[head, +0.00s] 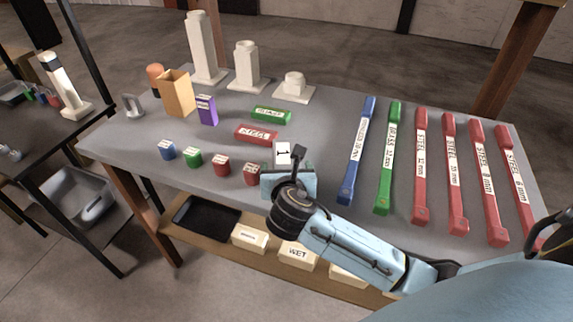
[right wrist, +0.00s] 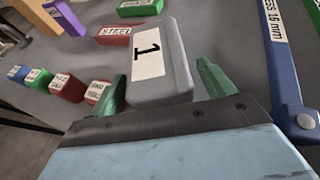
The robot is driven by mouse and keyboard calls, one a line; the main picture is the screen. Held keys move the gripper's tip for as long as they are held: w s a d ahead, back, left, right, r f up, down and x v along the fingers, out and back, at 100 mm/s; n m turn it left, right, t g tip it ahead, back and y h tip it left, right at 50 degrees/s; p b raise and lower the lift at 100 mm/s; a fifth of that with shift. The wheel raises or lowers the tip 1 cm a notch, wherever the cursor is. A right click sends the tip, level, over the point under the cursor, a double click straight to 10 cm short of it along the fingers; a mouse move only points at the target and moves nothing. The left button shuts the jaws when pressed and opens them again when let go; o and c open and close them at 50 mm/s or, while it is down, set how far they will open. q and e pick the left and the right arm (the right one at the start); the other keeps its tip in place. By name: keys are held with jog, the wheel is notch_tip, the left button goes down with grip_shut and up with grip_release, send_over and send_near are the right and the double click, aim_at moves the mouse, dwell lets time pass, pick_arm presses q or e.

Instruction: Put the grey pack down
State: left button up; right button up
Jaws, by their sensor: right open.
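The grey pack (right wrist: 160,62) has a white label marked 1. In the right wrist view it stands between the two green fingers of my right gripper (right wrist: 163,82), with a visible gap at the right finger. In the head view the pack (head: 281,151) shows just beyond my right gripper (head: 286,170), partly hidden by it. The pack appears to rest on the grey table (head: 325,135), though its underside is hidden. My right gripper is open around it. My left gripper is not in view.
Small red (head: 252,174), green (head: 192,157) and blue (head: 167,150) blocks stand left of the gripper. A red STEEL block (head: 256,134) and a green block (head: 271,114) lie beyond. Long labelled bars, the nearest a blue one (head: 357,150), lie to the right. White stepped columns (head: 203,50) stand behind.

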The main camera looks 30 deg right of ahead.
jog(key=p+v, duration=0.2)
jog(key=v, duration=0.7)
jog(key=shift+s+a+r, duration=0.15)
jog(key=shift+s+r, duration=0.05)
jog(key=shift+s, duration=0.1)
jog(key=shift+s+a+r, duration=0.1)
jog(key=shift+s+a, duration=0.05)
jog(key=shift+s, duration=0.1)
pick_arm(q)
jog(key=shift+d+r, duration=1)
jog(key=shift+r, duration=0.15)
